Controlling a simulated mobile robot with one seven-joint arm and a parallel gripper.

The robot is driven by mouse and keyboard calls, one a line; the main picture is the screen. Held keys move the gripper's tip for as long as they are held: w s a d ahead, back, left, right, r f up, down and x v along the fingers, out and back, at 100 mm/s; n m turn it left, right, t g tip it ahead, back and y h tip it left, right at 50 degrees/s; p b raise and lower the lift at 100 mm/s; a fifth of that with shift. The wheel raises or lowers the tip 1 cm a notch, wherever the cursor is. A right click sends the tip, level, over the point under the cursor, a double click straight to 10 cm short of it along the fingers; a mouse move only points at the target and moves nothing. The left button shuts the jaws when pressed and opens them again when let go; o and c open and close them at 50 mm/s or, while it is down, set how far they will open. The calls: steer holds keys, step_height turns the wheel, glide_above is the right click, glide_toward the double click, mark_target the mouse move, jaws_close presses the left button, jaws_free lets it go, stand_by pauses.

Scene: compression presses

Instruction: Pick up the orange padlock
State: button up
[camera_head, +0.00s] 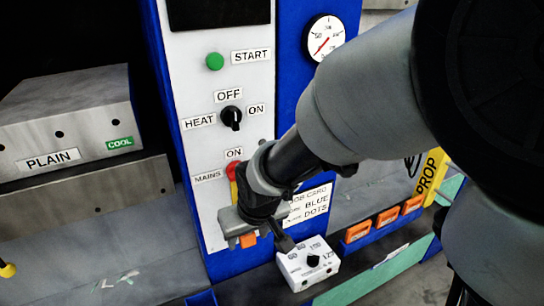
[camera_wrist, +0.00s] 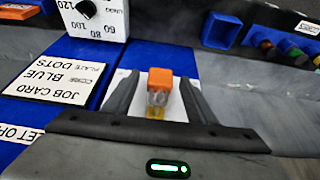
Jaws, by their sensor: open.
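The orange padlock (camera_wrist: 160,79) shows in the wrist view between my two fingers, with a gap on each side. Its grey shackle (camera_wrist: 157,98) meets a yellow part (camera_wrist: 155,113); whether it is hooked through it I cannot tell. In the head view the padlock's orange body (camera_head: 248,240) shows just below my gripper (camera_head: 250,228), at the foot of the white control panel (camera_head: 200,85). My gripper is open around the padlock and hides its upper part in the head view.
A white dial box (camera_head: 309,264) stands close to the right of my gripper; it also shows in the wrist view (camera_wrist: 93,18). Several orange items (camera_head: 387,217) sit in a blue holder at right.

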steer(key=c, duration=1.2)
steer(key=shift+r, duration=0.1)
